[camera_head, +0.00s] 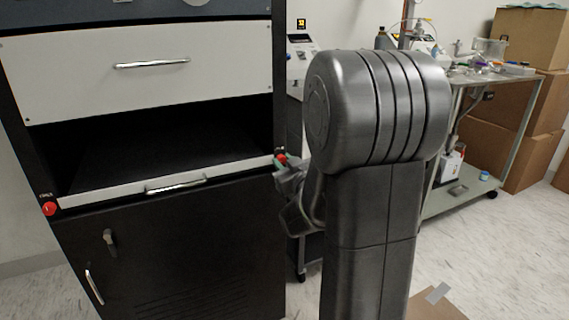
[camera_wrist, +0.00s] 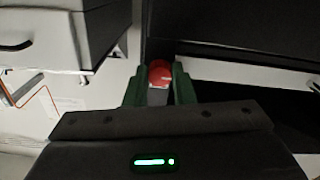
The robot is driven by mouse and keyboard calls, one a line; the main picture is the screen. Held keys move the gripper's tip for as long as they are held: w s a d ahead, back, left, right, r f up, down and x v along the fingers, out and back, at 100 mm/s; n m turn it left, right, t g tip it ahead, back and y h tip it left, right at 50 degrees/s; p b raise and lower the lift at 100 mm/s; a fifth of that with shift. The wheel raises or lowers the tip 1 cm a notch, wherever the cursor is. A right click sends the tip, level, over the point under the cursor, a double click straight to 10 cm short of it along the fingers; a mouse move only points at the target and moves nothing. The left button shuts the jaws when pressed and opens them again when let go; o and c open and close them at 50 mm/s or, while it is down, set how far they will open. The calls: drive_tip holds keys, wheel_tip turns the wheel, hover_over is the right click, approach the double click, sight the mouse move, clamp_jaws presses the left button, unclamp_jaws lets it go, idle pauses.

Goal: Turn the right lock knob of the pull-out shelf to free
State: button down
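The right lock knob (camera_head: 281,158) is red and sits at the right end of the pull-out shelf's white front (camera_head: 120,186). In the wrist view the knob (camera_wrist: 160,72) shows a small pale mark on its face. My gripper (camera_wrist: 160,82) has its green fingers on both sides of the knob, with no clear gap left. In the head view my gripper (camera_head: 279,165) is at the shelf's right end, partly behind my arm. The left lock knob (camera_head: 48,209), also red, is at the shelf's left end.
A white drawer (camera_head: 140,70) is above the shelf, and a black cabinet door (camera_head: 180,250) is below it. A bench (camera_head: 500,78) with lab items and cardboard boxes (camera_head: 530,38) stand at the right. A cardboard piece (camera_head: 436,303) lies on the floor.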

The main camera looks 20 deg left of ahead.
drive_tip(key=shift+m, duration=0.3)
drive_tip(key=m, duration=0.4)
drive_tip(key=shift+b, duration=0.3)
drive_tip(key=m, duration=0.4)
drive_tip(key=shift+m, duration=0.4)
drive_tip(key=m+p, duration=0.1)
drive_tip(key=m, duration=0.3)
drive_tip(key=shift+m+p, duration=0.35)
drive_tip(key=shift+m, duration=1.85)
drive_tip(key=c, duration=1.2)
unclamp_jaws()
drive_tip(key=shift+s+d, duration=0.1)
drive_tip(key=shift+d, duration=0.05)
